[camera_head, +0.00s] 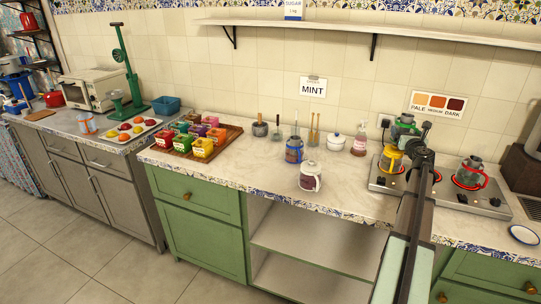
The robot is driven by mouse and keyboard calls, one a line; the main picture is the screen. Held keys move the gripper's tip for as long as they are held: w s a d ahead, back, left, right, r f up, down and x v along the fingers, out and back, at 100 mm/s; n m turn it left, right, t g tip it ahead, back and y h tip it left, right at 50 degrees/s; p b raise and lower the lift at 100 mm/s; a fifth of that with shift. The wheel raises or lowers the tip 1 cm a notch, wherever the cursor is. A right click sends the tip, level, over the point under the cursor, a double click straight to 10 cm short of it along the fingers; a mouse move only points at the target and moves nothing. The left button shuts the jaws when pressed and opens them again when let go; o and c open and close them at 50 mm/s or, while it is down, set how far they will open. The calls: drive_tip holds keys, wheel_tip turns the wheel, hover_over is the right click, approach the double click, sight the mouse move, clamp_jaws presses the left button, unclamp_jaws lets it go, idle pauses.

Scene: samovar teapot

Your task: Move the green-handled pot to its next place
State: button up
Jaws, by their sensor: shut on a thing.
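The green-handled pot (404,121) shows at the back of the stove, at the upper left of my gripper. My gripper (423,131) is shut on it; the fingertips are small and partly hidden by my own arm. A yellow pot (391,160) stands on the left burner, just below the green-handled pot in the picture. I cannot tell whether the two touch. A glass pot with a red handle (469,173) stands on the right burner.
My arm crosses the stove (492,205) front. A blue-handled pot (294,150), a glass jug (311,178), a white lidded bowl (336,141) and a soap bottle (359,140) stand left. A MINT card (313,87) and a colour card (438,104) hang behind. Counter between jug and stove is clear.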

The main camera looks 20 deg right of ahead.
drive_tip(key=w+a+r+n+t+y, duration=0.1)
drive_tip(key=w+a, duration=0.4)
drive_tip(key=a, duration=0.4)
drive_tip(key=w+a+n+y, duration=0.1)
drive_tip(key=w+a, duration=0.3)
drive_tip(key=a, duration=0.5)
drive_tip(key=w+a+r+t+y, duration=0.1)
drive_tip(key=w+a, duration=0.4)
drive_tip(key=a, duration=0.5)
drive_tip(key=a+n+y, duration=0.4)
drive_tip(key=a+y, duration=0.2)
drive_tip(key=a, duration=2.7)
drive_tip(key=w+d+f+m+h, duration=0.1)
drive_tip(key=w+d+f, duration=0.25)
drive_tip(key=w, duration=0.45)
drive_tip(key=w+d+f+m+h, duration=0.1)
drive_tip(key=w+d+f+h, duration=0.15)
drive_tip(key=w+d, duration=0.4)
drive_tip(key=w+d+f+m+g+h, duration=0.2)
drive_tip(key=w+d+m+h, duration=0.2)
drive_tip(key=w+d+h, duration=0.3)
drive_tip(key=shift+y, duration=0.25)
drive_tip(key=shift+s+d+f, duration=0.1)
drive_tip(key=shift+d+f, duration=0.05)
drive_tip(key=shift+f, duration=1.45)
drive_tip(key=shift+s+d+f, duration=0.15)
drive_tip(key=shift+f, duration=1.45)
drive_tip(key=shift+s+d+f, duration=0.1)
drive_tip(key=shift+d+f, duration=0.05)
drive_tip(key=shift+f, duration=1.45)
